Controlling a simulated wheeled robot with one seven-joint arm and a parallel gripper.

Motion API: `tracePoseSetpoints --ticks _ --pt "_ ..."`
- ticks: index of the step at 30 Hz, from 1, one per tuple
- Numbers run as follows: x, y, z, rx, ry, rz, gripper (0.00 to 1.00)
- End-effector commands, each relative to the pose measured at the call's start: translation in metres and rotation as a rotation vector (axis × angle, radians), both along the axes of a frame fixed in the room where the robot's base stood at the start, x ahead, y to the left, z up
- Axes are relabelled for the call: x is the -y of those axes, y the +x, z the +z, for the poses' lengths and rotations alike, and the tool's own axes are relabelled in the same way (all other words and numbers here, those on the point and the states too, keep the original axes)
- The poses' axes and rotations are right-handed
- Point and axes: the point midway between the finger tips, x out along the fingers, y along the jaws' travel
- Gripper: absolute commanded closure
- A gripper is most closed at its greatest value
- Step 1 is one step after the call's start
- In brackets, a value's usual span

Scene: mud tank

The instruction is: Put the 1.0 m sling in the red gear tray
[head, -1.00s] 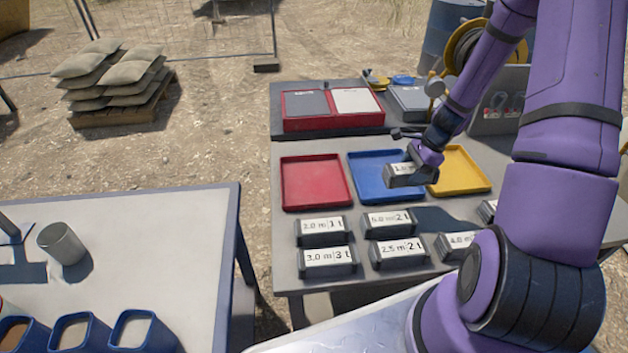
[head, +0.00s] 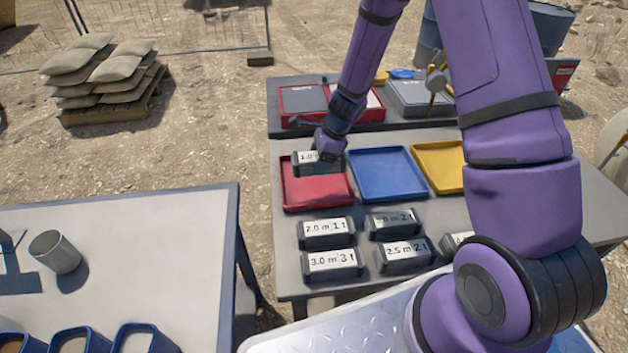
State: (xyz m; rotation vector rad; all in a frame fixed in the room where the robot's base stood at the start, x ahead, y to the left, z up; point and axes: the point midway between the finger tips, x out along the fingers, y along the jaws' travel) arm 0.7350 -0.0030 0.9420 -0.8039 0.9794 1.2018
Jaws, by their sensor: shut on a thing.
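My gripper (head: 325,152) is shut on a dark sling pack with a white label starting "1.0", the 1.0 m sling (head: 308,158). It holds the pack over the back part of the red gear tray (head: 318,195). Whether the pack touches the tray cannot be told. The rest of the label is hidden by my gripper. The red tray shows nothing lying in its visible part.
A blue tray (head: 385,185) and a yellow tray (head: 440,165) sit to the right, both looking empty. Labelled packs such as 2.0 m 1 t (head: 326,230) and 3.0 m 3 t (head: 332,262) stand in front. A red case (head: 300,103) stands behind.

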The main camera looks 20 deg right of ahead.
Motion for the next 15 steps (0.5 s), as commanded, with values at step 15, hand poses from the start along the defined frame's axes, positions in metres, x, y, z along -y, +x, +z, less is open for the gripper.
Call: tracePoseSetpoints --ticks 15 --pt "-0.006 0.001 -0.055 -0.001 0.002 -0.001 0.71"
